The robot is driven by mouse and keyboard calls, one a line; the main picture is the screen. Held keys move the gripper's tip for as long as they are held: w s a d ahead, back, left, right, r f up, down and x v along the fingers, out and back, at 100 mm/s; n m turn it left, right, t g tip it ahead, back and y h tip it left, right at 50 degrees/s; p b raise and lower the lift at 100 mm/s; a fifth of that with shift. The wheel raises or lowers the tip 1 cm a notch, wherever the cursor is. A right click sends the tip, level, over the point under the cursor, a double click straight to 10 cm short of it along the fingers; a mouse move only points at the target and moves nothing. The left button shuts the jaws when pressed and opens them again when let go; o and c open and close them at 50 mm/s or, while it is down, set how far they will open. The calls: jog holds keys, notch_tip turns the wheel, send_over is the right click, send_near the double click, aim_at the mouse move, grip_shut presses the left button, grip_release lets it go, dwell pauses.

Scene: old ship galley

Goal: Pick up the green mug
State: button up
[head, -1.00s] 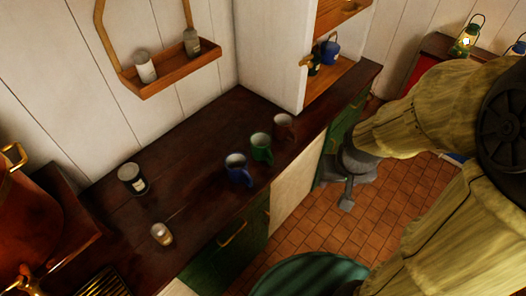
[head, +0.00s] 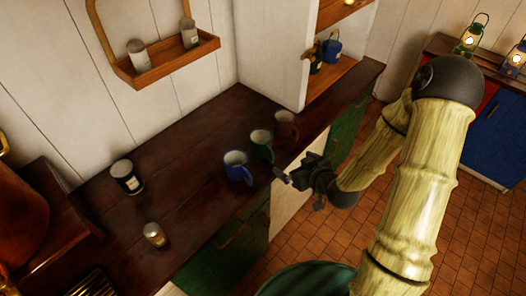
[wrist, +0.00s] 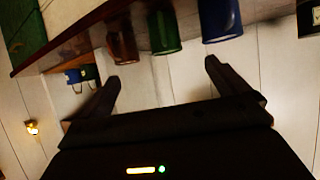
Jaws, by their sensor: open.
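The green mug (head: 261,144) stands upright on the dark wooden counter in the head view, between a blue mug (head: 236,167) on its left and a brown mug (head: 286,125) on its right. In the wrist view the green mug (wrist: 164,31) shows near the top, beyond the fingers, with the brown mug (wrist: 122,42) and blue mug (wrist: 220,20) either side. My gripper (head: 282,178) is at the counter's front edge, close to the mugs and apart from them. Its fingers (wrist: 160,75) are spread and empty.
The counter (head: 185,175) also holds a dark labelled jar (head: 127,177) and a small glass jar (head: 155,235) to the left. A white partition (head: 277,50) rises behind the mugs. The wooden wall shelf (head: 170,62) carries two jars. Tiled floor lies in front.

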jog(key=shift+w+a+r+t+y, duration=0.2)
jog(key=shift+a+t+y, duration=0.1)
jog(key=shift+t, duration=0.2)
jog(key=shift+w+f+b, duration=0.1)
jog(key=shift+f+b, duration=0.1)
jog(key=shift+b, duration=0.15)
jog(key=b+x, duration=0.2)
jog(key=b, duration=0.3)
jog(key=shift+w+a+f+b, duration=0.1)
jog(key=shift+b, duration=0.7)
jog(key=p, duration=0.3)
send_near(268, 143)
jog(key=x, duration=0.5)
jog(key=shift+a, duration=0.15)
jog(key=shift+w+a+f, duration=0.1)
jog(key=shift+w+f, duration=0.05)
jog(key=shift+w, duration=0.1)
